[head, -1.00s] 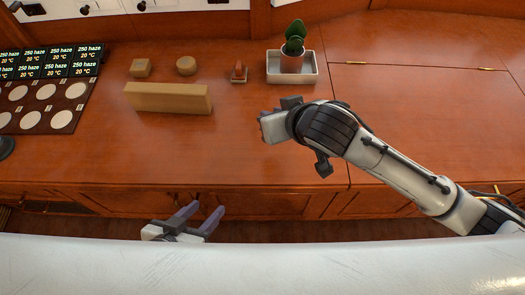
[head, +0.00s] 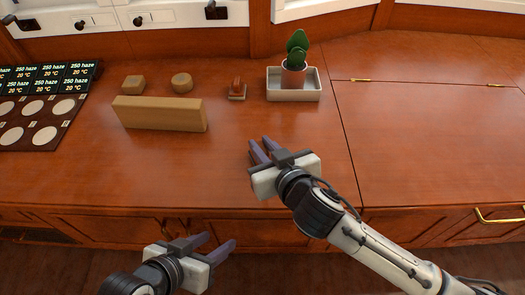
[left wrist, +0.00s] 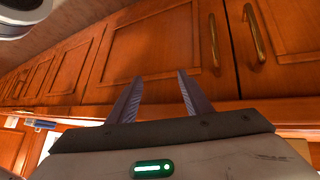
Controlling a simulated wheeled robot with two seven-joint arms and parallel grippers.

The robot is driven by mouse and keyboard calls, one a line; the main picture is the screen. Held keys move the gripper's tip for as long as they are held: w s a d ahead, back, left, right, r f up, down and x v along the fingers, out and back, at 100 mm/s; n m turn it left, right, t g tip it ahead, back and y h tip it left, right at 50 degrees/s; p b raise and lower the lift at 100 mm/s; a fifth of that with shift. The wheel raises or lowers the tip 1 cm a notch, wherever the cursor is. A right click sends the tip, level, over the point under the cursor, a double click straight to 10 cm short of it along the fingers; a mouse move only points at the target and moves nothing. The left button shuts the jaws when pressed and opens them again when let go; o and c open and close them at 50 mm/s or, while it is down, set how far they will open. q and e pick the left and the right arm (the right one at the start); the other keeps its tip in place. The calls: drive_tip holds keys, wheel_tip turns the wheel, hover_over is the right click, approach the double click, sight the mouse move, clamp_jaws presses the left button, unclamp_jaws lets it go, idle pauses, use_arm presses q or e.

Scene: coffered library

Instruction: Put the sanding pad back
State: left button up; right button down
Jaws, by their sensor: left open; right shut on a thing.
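My right gripper (head: 261,151) is over the front middle of the wooden counter, fingers pointing toward the back. Its fingers are close together on a small thing that I cannot make out between them. My left gripper (head: 217,247) is open and empty, low in front of the cabinet doors; its two spread fingers also show in the left wrist view (left wrist: 160,98). A small reddish-brown piece on a pale flat base (head: 236,89) stands at the back of the counter, apart from both grippers. I cannot tell whether this or the held thing is the sanding pad.
A long wooden block (head: 160,114) lies at left, with a squarish block (head: 133,84) and a round block (head: 182,82) behind it. A potted cactus (head: 296,50) stands in a white tray (head: 294,96). A panel with pale discs (head: 62,108) is far left. The counter's right side is clear.

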drive_tip(key=shift+f, duration=0.25)
drive_tip(key=shift+f, duration=0.15)
drive_tip(key=c, duration=1.7)
unclamp_jaws()
use_arm(q)
drive_tip(key=shift+d+f, duration=0.1)
use_arm(e)
drive_tip(key=shift+o, duration=0.2)
drive_tip(key=shift+r, duration=0.3)
use_arm(q)
drive_tip(key=a+r+p, duration=0.1)
drive_tip(key=r+t+p, duration=0.1)
drive_tip(key=p, duration=0.1)
drive_tip(key=shift+s+a+n, duration=0.25)
drive_tip(key=shift+a+n, duration=0.15)
use_arm(e)
drive_tip(key=v, duration=1.2)
drive_tip(key=shift+d+f, duration=0.1)
